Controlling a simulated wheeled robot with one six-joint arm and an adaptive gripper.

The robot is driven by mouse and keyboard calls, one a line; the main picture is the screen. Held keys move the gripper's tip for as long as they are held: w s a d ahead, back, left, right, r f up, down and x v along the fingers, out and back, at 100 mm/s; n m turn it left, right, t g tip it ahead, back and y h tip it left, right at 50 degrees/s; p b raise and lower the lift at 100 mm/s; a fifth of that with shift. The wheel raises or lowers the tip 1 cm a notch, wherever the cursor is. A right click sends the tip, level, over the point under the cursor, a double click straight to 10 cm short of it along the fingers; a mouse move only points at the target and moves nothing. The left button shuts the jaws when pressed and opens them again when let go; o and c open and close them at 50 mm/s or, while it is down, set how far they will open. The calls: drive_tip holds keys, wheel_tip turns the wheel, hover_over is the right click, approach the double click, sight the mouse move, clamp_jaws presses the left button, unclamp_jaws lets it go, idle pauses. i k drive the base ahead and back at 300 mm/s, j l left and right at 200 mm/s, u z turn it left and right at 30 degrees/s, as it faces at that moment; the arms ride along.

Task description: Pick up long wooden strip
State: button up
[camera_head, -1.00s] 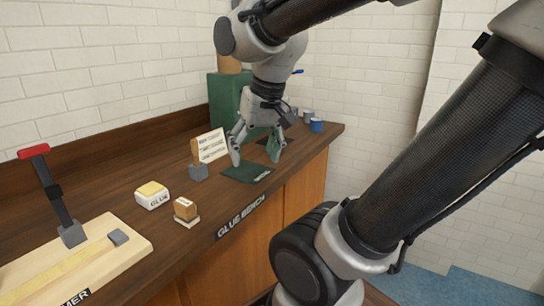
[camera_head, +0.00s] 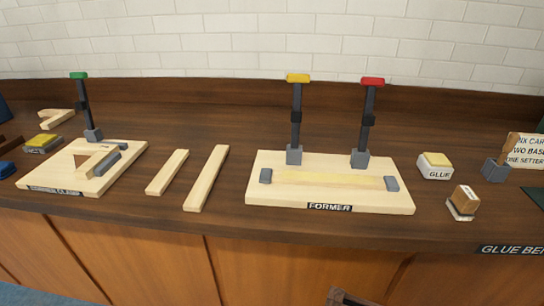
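A long pale wooden strip (camera_head: 207,178) lies flat on the dark wooden bench, slanting away from the front edge. A shorter pale strip (camera_head: 167,172) lies to its left, roughly parallel and apart from it. To the right is the board marked FORMER (camera_head: 385,203), with a yellowish band along it between two grey blocks. My gripper does not show clearly now. Only a small dark part of mine sticks up at the bottom edge, and I cannot tell which part it is.
Yellow-topped and red-topped upright clamps (camera_head: 297,120) stand on the FORMER board. A second board (camera_head: 118,173) with angled wooden pieces and a green-topped clamp stands at left. A glue box (camera_head: 435,167) and small wooden block (camera_head: 464,201) are at right. Bench around the strips is clear.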

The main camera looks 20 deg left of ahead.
sight(198, 196)
drive_tip(key=j+u, duration=0.2)
drive_tip(key=u, duration=1.4)
